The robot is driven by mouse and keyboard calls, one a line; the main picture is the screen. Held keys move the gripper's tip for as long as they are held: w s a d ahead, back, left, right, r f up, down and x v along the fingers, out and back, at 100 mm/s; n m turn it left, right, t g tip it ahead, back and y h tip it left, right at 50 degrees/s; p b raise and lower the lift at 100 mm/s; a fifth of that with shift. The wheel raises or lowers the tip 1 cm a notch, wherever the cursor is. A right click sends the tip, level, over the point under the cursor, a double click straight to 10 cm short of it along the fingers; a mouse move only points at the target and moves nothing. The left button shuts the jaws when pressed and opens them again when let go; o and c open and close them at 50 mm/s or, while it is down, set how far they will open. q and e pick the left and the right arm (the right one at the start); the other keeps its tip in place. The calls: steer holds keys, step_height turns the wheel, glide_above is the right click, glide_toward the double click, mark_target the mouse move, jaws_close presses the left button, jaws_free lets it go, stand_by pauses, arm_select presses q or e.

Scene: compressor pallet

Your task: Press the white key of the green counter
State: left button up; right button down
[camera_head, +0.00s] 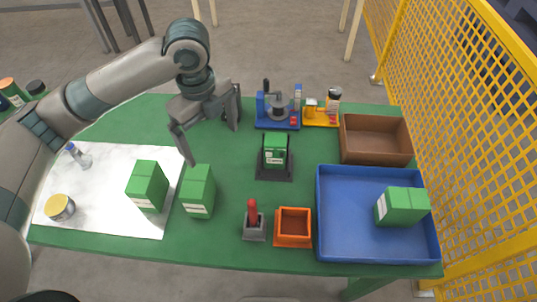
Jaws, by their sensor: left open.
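What looks like the green counter (275,148) stands in a black holder near the middle of the green table. Its front has a white area with dark marks; I cannot make out the white key for certain at this size. My left gripper (211,143) is open and empty, with its fingers spread above the table, to the left of the counter and apart from it. My right gripper is not in view.
Green boxes (199,190) stand left of the counter, one on a white mat (105,215). Blue (277,121) and yellow (322,114) devices stand behind. A yellow fence (455,120) borders the right.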

arm_select(q)
jaws_close()
stand_by(1.6)
